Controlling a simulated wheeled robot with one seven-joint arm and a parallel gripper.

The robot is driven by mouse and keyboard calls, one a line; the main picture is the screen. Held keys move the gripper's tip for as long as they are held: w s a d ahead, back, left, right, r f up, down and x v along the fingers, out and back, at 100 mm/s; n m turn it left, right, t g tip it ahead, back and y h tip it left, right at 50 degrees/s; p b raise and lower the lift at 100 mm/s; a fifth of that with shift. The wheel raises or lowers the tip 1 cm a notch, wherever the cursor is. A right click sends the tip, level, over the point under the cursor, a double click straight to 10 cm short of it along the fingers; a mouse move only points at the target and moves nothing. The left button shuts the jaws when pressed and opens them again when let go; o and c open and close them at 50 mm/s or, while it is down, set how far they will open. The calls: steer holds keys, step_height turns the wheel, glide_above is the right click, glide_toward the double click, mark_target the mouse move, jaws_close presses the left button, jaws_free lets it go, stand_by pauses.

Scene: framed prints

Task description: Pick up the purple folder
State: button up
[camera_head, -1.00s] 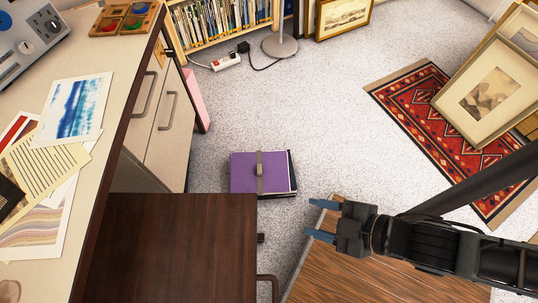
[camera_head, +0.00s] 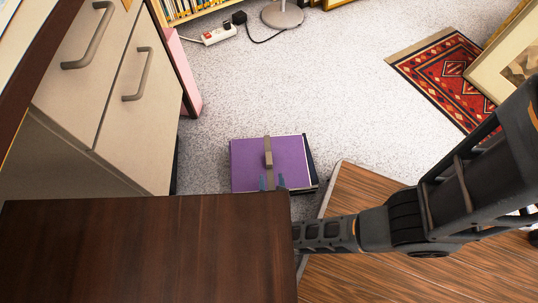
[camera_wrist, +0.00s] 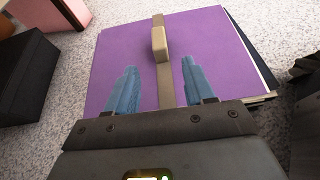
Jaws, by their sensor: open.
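The purple folder (camera_head: 250,160) lies flat on the speckled carpet, on top of a dark folder or papers that stick out at its right edge. A tan strap with a raised beige block (camera_head: 268,158) runs across its middle. The folder fills much of the wrist view (camera_wrist: 210,50). My gripper (camera_head: 271,182) is at the folder's near edge, its blue fingertips showing past the dark brown surface. In the wrist view the gripper (camera_wrist: 158,85) is open, with one finger on each side of the strap and the block just beyond the tips. Nothing is between the fingers but the strap below.
A dark brown wooden top (camera_head: 140,250) lies close on the near left. Beige drawers (camera_head: 110,90) stand at left. A wood-grain panel (camera_head: 350,195) is at right. A red patterned rug (camera_head: 445,80) and framed prints are farther right.

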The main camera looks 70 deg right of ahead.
mark_target(269, 161)
steer(key=shift+r+b+x, duration=0.2)
steer(key=shift+b+x, duration=0.6)
steer(key=shift+x, duration=1.2)
steer(key=shift+r+b+x, duration=0.2)
steer(key=shift+b+x, duration=0.6)
steer(key=shift+x, duration=1.15)
steer(key=shift+d, duration=0.15)
steer(key=shift+c, duration=0.4)
jaws_close()
steer(key=shift+w, duration=0.1)
